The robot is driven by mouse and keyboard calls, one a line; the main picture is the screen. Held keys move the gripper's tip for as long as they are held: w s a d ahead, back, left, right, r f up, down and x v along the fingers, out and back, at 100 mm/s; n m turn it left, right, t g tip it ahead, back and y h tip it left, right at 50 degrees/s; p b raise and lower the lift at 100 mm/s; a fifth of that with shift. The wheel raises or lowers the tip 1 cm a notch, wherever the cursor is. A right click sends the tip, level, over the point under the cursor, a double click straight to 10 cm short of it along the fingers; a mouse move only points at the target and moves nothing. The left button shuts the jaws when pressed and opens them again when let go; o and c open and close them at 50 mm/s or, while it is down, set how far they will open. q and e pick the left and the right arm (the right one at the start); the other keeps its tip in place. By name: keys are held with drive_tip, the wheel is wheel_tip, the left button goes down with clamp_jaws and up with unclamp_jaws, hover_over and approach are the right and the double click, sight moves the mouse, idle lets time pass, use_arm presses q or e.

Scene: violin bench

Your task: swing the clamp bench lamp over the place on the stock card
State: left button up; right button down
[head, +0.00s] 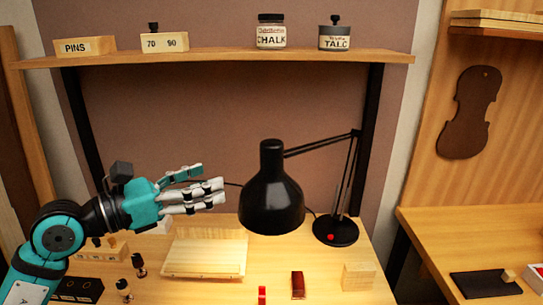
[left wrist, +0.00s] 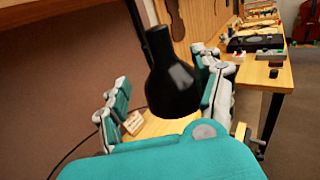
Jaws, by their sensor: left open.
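The black clamp bench lamp has a bell-shaped shade (head: 271,203) hanging over the bench, a jointed arm and a round base (head: 335,231) with a red button. My left gripper (head: 212,184) is open and empty, left of the shade, its fingers pointing at it with a gap between. In the left wrist view the lamp shade (left wrist: 172,85) shows between the spread fingers. I cannot make out a stock card for sure; a pale tilted board (head: 205,253) lies on the bench below the gripper. My right gripper is out of view.
A shelf (head: 215,58) above carries boxes and jars. On the bench (head: 325,272) are a wooden block (head: 358,276), a dark red block (head: 298,284) and, at left, small pegs and a black holder (head: 80,289). A second bench stands at right.

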use_arm(q)
drive_tip(key=p, duration=0.2)
approach(262, 161)
drive_tip(key=x, duration=0.3)
drive_tip(key=p+x, duration=0.3)
drive_tip(key=x, duration=0.5)
drive_tip(key=shift+w+d, duration=0.15)
drive_tip(key=shift+d, duration=0.2)
drive_tip(key=shift+w+d, duration=0.2)
drive_tip(key=shift+d, duration=0.05)
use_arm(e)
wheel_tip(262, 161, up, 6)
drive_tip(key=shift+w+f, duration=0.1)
use_arm(q)
drive_tip(key=shift+c, duration=0.2)
drive_tip(key=c, duration=1.2)
clamp_jaws()
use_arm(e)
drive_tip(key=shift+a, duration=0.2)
